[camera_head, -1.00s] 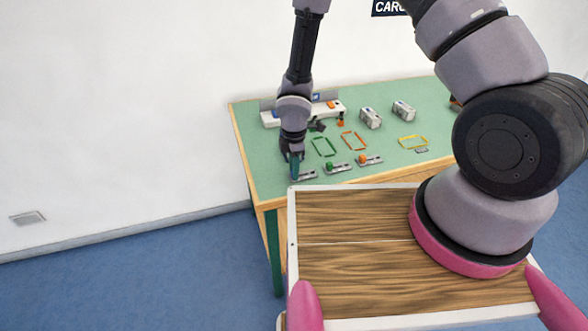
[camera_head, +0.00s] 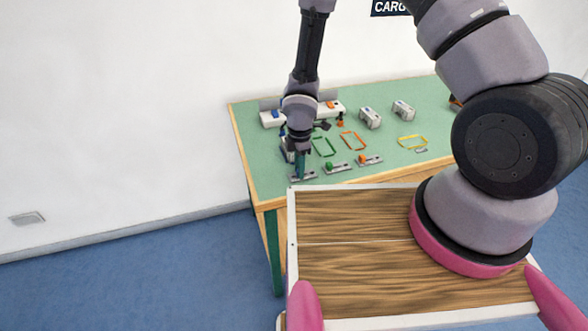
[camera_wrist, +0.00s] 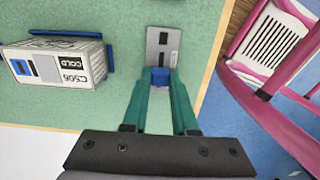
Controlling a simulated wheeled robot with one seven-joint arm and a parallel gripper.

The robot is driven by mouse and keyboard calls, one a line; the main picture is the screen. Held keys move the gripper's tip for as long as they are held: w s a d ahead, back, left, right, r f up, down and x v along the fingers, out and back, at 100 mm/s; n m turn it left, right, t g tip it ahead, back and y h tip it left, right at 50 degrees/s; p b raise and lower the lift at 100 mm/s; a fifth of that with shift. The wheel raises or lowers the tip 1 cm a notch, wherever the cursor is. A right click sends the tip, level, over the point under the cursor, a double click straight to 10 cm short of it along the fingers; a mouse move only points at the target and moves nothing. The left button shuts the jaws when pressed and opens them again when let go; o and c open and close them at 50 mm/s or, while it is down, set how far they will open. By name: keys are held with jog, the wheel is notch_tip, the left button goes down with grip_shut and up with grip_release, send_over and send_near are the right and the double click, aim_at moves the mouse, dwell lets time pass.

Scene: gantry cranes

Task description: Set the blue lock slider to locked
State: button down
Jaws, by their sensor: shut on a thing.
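The blue lock slider (camera_wrist: 160,73) is a small blue block on a grey metal plate (camera_wrist: 151,45) with dark slots. It sits at the plate's near end in the wrist view. My gripper (camera_wrist: 159,79), with teal fingers, is shut on the blue block, one finger on each side. In the head view my gripper (camera_head: 300,173) points down onto the plate (camera_head: 311,175) at the table's front left. The knob is hidden there by the fingers. Any lock markings are too small to read.
A white container (camera_wrist: 62,66) marked C506 COLD stands left of the plate, beside blue corner strips. Plates with a green slider (camera_head: 333,165) and an orange slider (camera_head: 363,158) lie to the right. Two grey containers (camera_head: 370,118) (camera_head: 403,110) stand farther back on the green table (camera_head: 254,152).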

aim_at(307, 173)
jog(key=shift+w+d, duration=0.2)
jog(key=shift+d, duration=0.4)
jog(key=shift+w+d, duration=0.2)
jog(key=shift+d, duration=0.4)
jog(key=c, duration=0.7)
grip_release()
jog(key=shift+d, duration=0.1)
jog(key=shift+r, duration=0.1)
notch_tip(307, 173, up, 11)
jog(key=shift+f, duration=0.2)
